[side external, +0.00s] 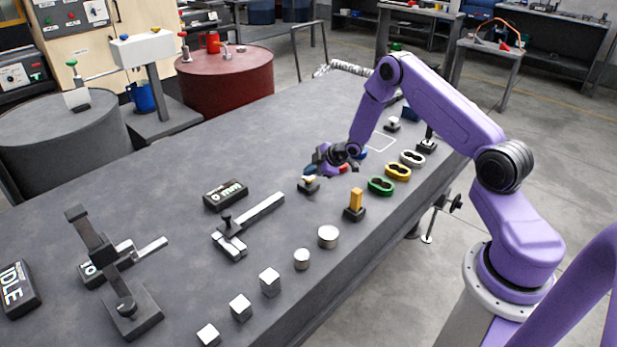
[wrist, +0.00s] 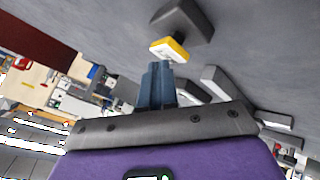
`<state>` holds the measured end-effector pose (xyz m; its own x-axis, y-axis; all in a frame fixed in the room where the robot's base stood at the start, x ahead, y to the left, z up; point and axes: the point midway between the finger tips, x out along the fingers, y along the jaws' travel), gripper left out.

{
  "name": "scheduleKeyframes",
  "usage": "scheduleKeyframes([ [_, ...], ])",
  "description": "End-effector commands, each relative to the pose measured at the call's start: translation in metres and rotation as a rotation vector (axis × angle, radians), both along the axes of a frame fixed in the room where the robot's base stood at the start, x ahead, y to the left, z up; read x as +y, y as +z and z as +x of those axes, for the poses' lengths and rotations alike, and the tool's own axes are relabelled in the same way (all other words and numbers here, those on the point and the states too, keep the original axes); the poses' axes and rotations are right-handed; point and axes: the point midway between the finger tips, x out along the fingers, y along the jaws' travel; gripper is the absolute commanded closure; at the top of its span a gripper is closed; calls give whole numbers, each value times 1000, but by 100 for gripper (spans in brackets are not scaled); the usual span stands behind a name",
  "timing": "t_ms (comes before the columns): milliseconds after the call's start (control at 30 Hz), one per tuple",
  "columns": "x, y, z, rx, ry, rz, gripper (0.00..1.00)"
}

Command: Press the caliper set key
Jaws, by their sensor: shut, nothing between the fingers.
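A small key with a yellow-edged pale cap on a dark base (side external: 308,186) stands on the grey bench, right of the caliper (side external: 250,222). I take it for the set key. In the wrist view the key's cap (wrist: 169,48) shows just ahead of my fingertips. The caliper lies flat, with a black readout (side external: 225,195) marked in mm behind it. My gripper (side external: 313,170) is shut and empty, close above the key. In the wrist view its blue fingers (wrist: 157,66) are together. I cannot tell whether they touch the cap.
An orange block on a black base (side external: 355,202) and green (side external: 381,187) and yellow (side external: 398,172) links stand nearby to the right. Silver cylinders (side external: 328,236) and blocks (side external: 270,281) line the front edge. A dark gauge stand (side external: 130,305) is at left. The bench behind the readout is clear.

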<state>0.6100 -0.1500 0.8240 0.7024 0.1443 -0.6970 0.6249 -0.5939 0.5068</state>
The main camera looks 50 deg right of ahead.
Motion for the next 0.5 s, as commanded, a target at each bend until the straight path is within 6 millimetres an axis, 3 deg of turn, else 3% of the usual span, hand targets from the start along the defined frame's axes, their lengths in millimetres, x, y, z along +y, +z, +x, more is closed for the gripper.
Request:
scheduleKeyframes([
  [200,0,11,0,0,1,-1,100],
  [500,0,12,-1,0,0,0,100],
])
